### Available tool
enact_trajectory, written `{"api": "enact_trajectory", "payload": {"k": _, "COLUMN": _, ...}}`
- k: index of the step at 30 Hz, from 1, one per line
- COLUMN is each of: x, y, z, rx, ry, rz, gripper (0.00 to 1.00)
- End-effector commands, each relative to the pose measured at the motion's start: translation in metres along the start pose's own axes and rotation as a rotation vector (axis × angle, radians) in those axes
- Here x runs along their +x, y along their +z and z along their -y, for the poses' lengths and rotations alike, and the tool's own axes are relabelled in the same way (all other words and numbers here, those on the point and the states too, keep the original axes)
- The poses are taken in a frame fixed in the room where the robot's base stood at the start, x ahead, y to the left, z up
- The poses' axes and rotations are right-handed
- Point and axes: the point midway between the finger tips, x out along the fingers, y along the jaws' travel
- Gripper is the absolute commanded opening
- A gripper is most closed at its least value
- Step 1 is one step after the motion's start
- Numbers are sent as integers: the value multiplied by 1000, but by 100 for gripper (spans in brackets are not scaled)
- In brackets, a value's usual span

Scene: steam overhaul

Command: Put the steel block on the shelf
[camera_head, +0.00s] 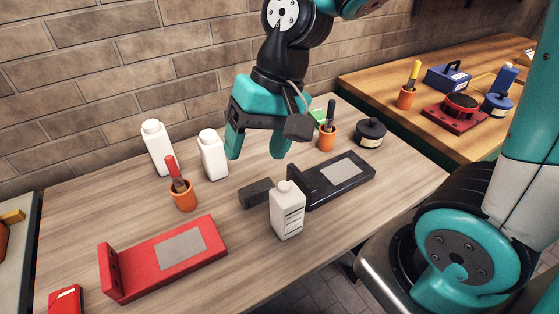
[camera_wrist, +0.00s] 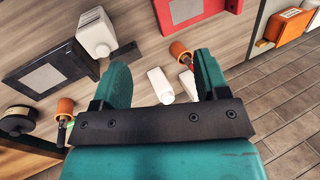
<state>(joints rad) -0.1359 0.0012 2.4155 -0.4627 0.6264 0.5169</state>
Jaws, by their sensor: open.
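A small dark grey block (camera_head: 257,193), which looks like the steel block, lies on the wooden table just left of a white labelled bottle (camera_head: 287,211). It also shows in the wrist view (camera_wrist: 127,50), partly beside the bottle. No plain shelf is clear to me. A black L-shaped stand (camera_head: 357,183) with a grey pad is right of the block, and a similar red stand (camera_head: 140,281) is at the front left. My gripper (camera_head: 256,150) is open and empty, above the table and behind the block, fingers pointing down. It shows open in the wrist view too (camera_wrist: 158,75).
Two white bottles (camera_head: 157,148) (camera_head: 213,155) and an orange cup (camera_head: 183,199) stand left of my gripper. Another orange cup (camera_head: 327,138) and a dark round tin (camera_head: 370,132) are at the back right. A second bench (camera_head: 440,66) holds tools.

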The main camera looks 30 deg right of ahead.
Motion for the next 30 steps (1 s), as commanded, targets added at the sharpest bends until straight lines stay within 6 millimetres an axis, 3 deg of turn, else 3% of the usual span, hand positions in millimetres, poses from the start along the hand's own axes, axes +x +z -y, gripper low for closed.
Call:
{"api": "enact_trajectory", "payload": {"k": 1, "x": -9, "y": 23, "z": 8, "rx": -162, "ry": 1, "rz": -7, "gripper": 68}}
{"api": "enact_trajectory", "payload": {"k": 3, "x": -17, "y": 48, "z": 14, "rx": -367, "ry": 4, "rz": -7, "gripper": 68}}
{"api": "enact_trajectory", "payload": {"k": 6, "x": -24, "y": 74, "z": 16, "rx": -572, "ry": 8, "rz": -6, "gripper": 68}}
{"api": "enact_trajectory", "payload": {"k": 9, "x": -26, "y": 84, "z": 16, "rx": -667, "ry": 10, "rz": -5, "gripper": 72}}
{"api": "enact_trajectory", "payload": {"k": 11, "x": -25, "y": 81, "z": 14, "rx": -644, "ry": 11, "rz": -3, "gripper": 72}}
{"api": "enact_trajectory", "payload": {"k": 14, "x": -18, "y": 57, "z": 10, "rx": -450, "ry": 12, "rz": -1, "gripper": 72}}
{"api": "enact_trajectory", "payload": {"k": 17, "x": -6, "y": 15, "z": -4, "rx": -102, "ry": 12, "rz": 0, "gripper": 72}}
{"api": "enact_trajectory", "payload": {"k": 21, "x": 15, "y": -52, "z": -40, "rx": 472, "ry": 6, "rz": 1, "gripper": 72}}
{"api": "enact_trajectory", "payload": {"k": 24, "x": 31, "y": -91, "z": -71, "rx": 846, "ry": -3, "rz": 2, "gripper": 72}}
{"api": "enact_trajectory", "payload": {"k": 30, "x": 54, "y": -136, "z": -121, "rx": 1345, "ry": -16, "rz": 10, "gripper": 72}}
